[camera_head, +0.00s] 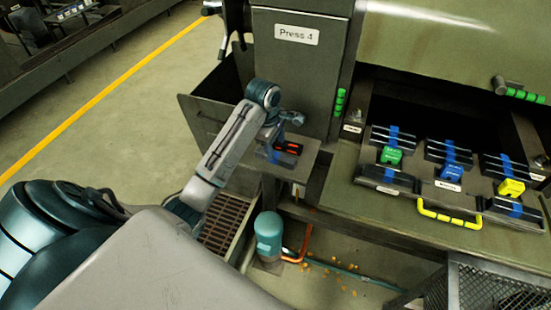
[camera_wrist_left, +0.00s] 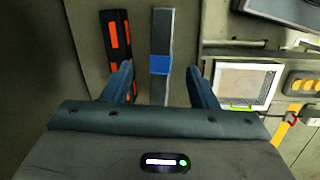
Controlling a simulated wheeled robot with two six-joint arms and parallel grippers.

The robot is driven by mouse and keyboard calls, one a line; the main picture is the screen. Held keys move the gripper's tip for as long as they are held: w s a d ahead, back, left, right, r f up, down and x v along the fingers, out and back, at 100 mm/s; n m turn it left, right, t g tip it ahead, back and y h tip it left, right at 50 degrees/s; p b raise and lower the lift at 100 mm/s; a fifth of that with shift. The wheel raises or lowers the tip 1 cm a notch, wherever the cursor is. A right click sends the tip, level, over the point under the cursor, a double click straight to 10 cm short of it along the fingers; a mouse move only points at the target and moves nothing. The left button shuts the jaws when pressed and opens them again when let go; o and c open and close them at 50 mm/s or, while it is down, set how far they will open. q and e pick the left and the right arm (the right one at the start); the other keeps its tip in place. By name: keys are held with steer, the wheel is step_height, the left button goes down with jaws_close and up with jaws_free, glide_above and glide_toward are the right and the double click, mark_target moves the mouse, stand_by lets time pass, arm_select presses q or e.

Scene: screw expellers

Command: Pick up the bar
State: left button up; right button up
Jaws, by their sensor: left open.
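A grey bar (camera_wrist_left: 162,28) with a blue band around its middle lies on a flat surface in the left wrist view. My left gripper (camera_wrist_left: 159,66) is open, with one finger on either side of the bar's line and neither seen touching it. The lower part of the bar is hidden behind the gripper's body. My right gripper is not in view.
A black and orange block (camera_wrist_left: 116,38) lies just left of the bar. A framed panel (camera_wrist_left: 245,82) is to the right. In the head view, several dark bars with blue bands and green, blue and yellow blocks sit on the right bench (camera_head: 380,215). A yellow handle (camera_head: 448,215) fronts them.

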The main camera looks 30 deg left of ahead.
arm_select(q)
steer(key=shift+f+p, duration=0.3)
steer(key=shift+f, duration=0.05)
steer(key=f, duration=0.1)
steer(key=f+p, duration=0.2)
steer(key=shift+a+f, duration=0.25)
steer(key=shift+a, duration=0.05)
steer(key=shift+w+f, duration=0.2)
steer(key=shift+f, duration=0.4)
jaws_close()
